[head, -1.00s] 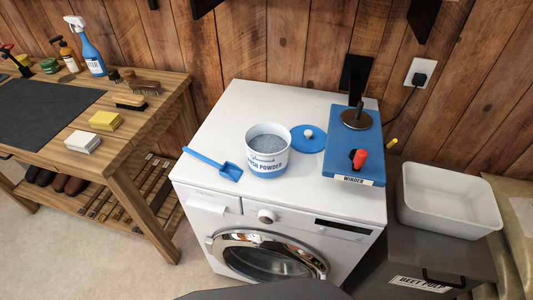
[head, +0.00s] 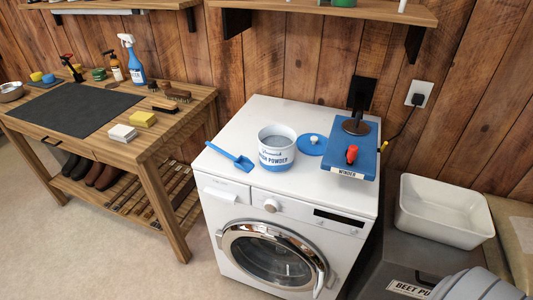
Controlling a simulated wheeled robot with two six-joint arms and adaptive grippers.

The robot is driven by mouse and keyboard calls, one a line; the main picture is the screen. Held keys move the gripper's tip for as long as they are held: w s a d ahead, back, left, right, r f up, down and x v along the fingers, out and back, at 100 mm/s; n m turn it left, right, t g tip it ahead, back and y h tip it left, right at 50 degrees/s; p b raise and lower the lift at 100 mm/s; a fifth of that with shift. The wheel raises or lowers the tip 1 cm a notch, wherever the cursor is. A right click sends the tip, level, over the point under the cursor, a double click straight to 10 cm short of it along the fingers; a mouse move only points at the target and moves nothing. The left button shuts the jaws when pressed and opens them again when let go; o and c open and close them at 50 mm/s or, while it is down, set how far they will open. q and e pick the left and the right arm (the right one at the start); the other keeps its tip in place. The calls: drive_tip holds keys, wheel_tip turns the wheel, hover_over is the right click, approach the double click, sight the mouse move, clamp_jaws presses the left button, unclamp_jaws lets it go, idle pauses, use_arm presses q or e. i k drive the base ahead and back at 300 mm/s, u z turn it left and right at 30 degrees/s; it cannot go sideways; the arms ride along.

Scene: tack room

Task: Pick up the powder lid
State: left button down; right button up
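The tub is white with a blue band and holds grey powder. A blue scoop (head: 231,157) lies to the tub's left. Neither gripper shows in the head view; a grey ribbed part at the bottom right seems to be mine.
The blue winder (head: 350,151) with its red knob and dark upright stands close to the lid's right. A white basin (head: 445,209) sits on the beet pulp bin (head: 385,255) at the right. A wooden bench (head: 158,173) stands left, with a gap between. A shelf (head: 330,11) hangs above.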

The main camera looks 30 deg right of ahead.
sight(314, 144)
drive_tip(key=u, duration=0.35)
drive_tip(key=i, duration=1.3)
drive_tip(key=z, duration=0.9)
